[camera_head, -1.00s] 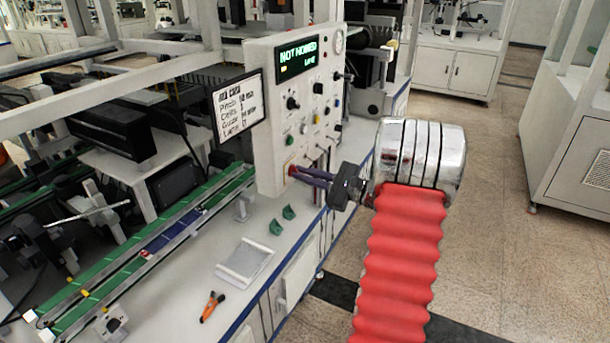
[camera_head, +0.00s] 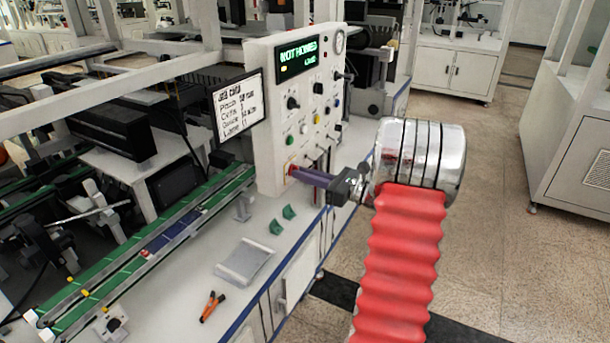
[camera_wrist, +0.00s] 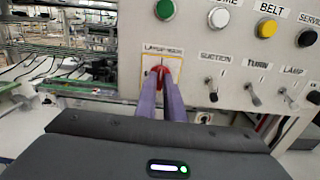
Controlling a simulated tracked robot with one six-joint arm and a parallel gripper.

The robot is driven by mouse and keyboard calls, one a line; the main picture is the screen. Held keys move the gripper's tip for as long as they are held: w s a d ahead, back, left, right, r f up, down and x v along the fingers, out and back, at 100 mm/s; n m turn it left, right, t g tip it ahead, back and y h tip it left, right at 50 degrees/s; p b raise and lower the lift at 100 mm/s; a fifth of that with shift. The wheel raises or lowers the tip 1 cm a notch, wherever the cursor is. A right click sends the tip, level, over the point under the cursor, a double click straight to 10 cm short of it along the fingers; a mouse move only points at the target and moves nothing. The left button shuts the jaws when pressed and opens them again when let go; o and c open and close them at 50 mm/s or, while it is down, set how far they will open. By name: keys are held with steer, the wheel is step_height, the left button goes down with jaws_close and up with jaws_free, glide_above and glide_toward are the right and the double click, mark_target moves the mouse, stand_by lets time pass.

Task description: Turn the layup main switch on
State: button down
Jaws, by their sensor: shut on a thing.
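The layup main switch (camera_wrist: 160,70) is a small red knob on a yellow-edged plate at the panel's lower left in the wrist view. The small label above it is blurred. My gripper (camera_wrist: 161,80) has its two purple fingers shut on the red knob, one on each side, hiding much of it. In the head view my gripper (camera_head: 298,173) reaches the panel's lower front edge from the right. The knob's exact angle is hard to make out.
The white control panel (camera_head: 265,150) has a display (camera_head: 298,57) reading NOT HOMED. Toggles marked suction (camera_wrist: 212,90), turn (camera_wrist: 253,93) and lamp (camera_wrist: 288,97) sit right of the fingers. Orange-handled pliers (camera_head: 212,307) and a clear tray (camera_head: 244,261) lie on the bench.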

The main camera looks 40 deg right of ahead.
steer(key=shift+f, duration=0.25)
steer(key=c, duration=1.9)
jaws_free()
steer(key=shift+r, duration=0.2)
steer(key=shift+o, duration=0.2)
steer(key=shift+s, duration=0.1)
steer(key=v, duration=1.3)
steer(key=shift+s, duration=0.35)
